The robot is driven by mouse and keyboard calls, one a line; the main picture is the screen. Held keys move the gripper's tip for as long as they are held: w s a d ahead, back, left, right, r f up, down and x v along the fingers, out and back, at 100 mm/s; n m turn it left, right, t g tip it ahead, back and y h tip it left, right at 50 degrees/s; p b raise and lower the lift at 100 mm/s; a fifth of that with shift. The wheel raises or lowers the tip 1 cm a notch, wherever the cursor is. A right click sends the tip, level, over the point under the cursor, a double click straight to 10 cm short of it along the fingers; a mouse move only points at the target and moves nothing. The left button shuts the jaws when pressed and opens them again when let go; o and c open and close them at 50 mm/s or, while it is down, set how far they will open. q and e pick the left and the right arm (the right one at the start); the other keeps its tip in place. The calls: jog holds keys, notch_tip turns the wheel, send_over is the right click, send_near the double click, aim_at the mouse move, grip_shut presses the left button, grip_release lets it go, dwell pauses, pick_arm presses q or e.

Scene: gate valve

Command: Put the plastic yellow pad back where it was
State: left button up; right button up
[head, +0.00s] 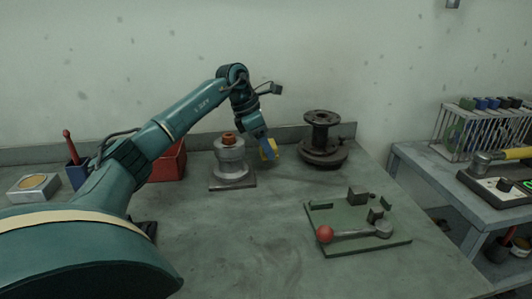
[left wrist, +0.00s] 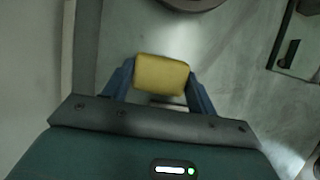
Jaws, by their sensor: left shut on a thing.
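The yellow pad (head: 269,147) is held at the tip of my left gripper (head: 268,151), between the grey cylindrical part and the dark flanged spool. In the left wrist view the pad (left wrist: 162,75) sits between the two blue fingers of my left gripper (left wrist: 160,88), which is shut on it. Table surface shows beneath the pad; I cannot tell the exact height above it. My right gripper is in neither view.
The grey cylinder (head: 230,160) stands on a square plate to the left. The dark spool (head: 322,145) stands at the right. A green fixture plate (head: 345,248) with a red-knobbed lever lies front right. A red box (head: 172,160) is behind my arm. The table's front middle is clear.

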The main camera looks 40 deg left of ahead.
pick_arm(q)
jog(key=shift+f, duration=1.1)
jog(key=shift+f, duration=0.2)
jog(key=o, duration=0.9)
jog(key=p+v, duration=0.1)
jog(key=v, duration=1.1)
jog(key=shift+w+r, duration=0.1)
jog(key=shift+r, duration=0.15)
